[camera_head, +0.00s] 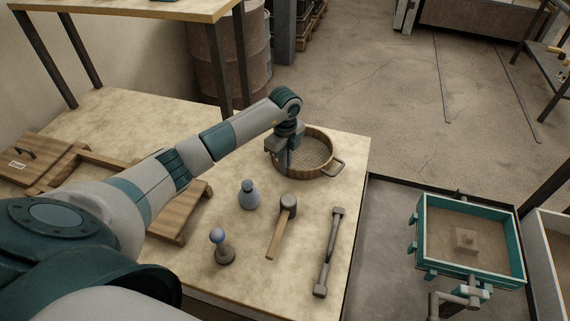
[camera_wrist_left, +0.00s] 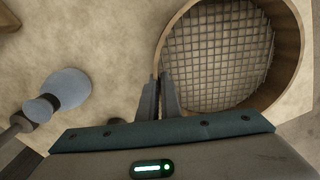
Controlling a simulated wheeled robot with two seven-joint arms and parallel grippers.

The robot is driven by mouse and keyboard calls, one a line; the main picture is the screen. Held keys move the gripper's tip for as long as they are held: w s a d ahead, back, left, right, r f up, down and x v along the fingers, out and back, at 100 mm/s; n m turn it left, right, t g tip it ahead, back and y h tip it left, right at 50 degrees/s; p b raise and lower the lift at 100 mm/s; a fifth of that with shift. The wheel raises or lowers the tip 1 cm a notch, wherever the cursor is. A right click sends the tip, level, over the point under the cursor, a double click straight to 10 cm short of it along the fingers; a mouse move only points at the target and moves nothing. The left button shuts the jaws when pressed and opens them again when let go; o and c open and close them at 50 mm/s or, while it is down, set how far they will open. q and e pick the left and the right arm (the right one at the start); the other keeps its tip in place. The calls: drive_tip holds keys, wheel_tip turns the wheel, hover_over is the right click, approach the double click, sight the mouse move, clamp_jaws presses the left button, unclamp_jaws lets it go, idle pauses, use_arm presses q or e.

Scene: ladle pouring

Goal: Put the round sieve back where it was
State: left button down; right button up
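The round sieve (camera_head: 318,172) has a wooden ring, a wire mesh and a handle on its right. It is at the back right of the workbench and looks level; I cannot tell if it touches the top. My left gripper (camera_head: 284,168) is at the sieve's left rim. In the left wrist view the fingers (camera_wrist_left: 160,82) are close together with the rim of the sieve (camera_wrist_left: 218,55) between them, so the gripper looks shut on it. The mesh looks empty. My right gripper is not in view.
On the workbench (camera_head: 265,285) are a grey-blue bottle (camera_head: 249,196), a mallet (camera_head: 287,208), a blue-knobbed tool (camera_head: 222,248) and a long metal rammer (camera_head: 328,255). Wooden boards (camera_head: 182,222) lie at left. A teal sand-filled frame (camera_head: 474,267) stands at right, off the bench.

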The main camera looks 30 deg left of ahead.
use_arm(q)
drive_tip(key=c, duration=2)
unclamp_jaws()
drive_tip(key=shift+r, duration=0.2)
drive_tip(key=shift+r, duration=0.3)
drive_tip(key=shift+r+b, duration=1.85)
drive_tip(key=shift+r, duration=3.75)
